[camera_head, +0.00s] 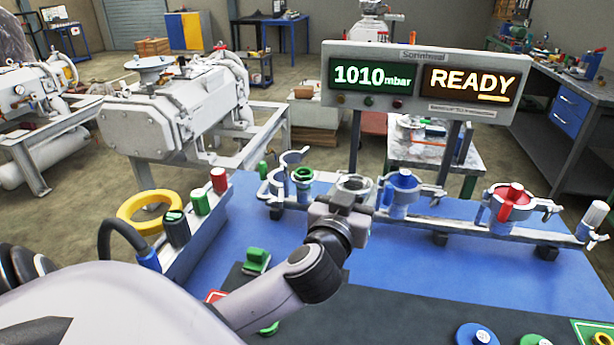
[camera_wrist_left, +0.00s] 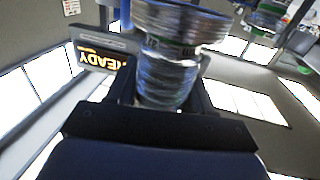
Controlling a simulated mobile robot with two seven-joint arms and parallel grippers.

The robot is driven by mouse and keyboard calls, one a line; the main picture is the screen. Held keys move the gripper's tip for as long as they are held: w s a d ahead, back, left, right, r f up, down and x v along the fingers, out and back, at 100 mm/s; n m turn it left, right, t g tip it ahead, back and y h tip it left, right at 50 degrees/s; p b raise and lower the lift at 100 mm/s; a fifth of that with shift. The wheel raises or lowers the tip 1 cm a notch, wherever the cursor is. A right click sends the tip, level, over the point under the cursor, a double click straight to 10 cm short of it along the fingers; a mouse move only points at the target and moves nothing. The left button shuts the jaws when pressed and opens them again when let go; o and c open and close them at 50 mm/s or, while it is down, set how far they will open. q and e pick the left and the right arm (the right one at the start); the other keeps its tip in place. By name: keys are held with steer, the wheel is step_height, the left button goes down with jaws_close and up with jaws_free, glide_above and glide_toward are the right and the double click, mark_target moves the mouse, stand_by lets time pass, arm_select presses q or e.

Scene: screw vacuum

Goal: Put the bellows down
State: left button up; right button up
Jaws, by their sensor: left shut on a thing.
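My left gripper (camera_head: 343,211) reaches over the blue worktop (camera_head: 412,262) and is shut on the bellows. In the head view the bellows (camera_head: 354,184) shows as a silvery metal ring just beyond my fingers, near the pipe manifold; the gripper hides its lower part. In the left wrist view the ribbed metal bellows (camera_wrist_left: 168,75) stands between the dark fingers, with a wider flange at its far end. I cannot tell whether the bellows touches anything below it. My right gripper is not in view.
The manifold carries an open clamp and green-rimmed port (camera_head: 303,175) to the left, a blue-capped valve (camera_head: 404,180) and a red-capped valve (camera_head: 514,193) to the right. A display (camera_head: 424,81) reads 1010 mbar and READY.

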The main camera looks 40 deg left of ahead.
arm_select(q)
steer(key=w+a+r+n+g+y+b, duration=0.1)
steer(key=w+a+r+n+g+y, duration=0.1)
steer(key=a+r+n+g+y, duration=0.3)
steer(key=w+a+r+n+g+y+b, duration=0.2)
steer(key=a+r+n+g+y, duration=0.4)
steer(key=a+r, duration=0.7)
steer(key=shift+w+a+r+g+y, duration=0.4)
steer(key=shift+w+r+g, duration=0.3)
steer(key=shift+r, duration=0.9)
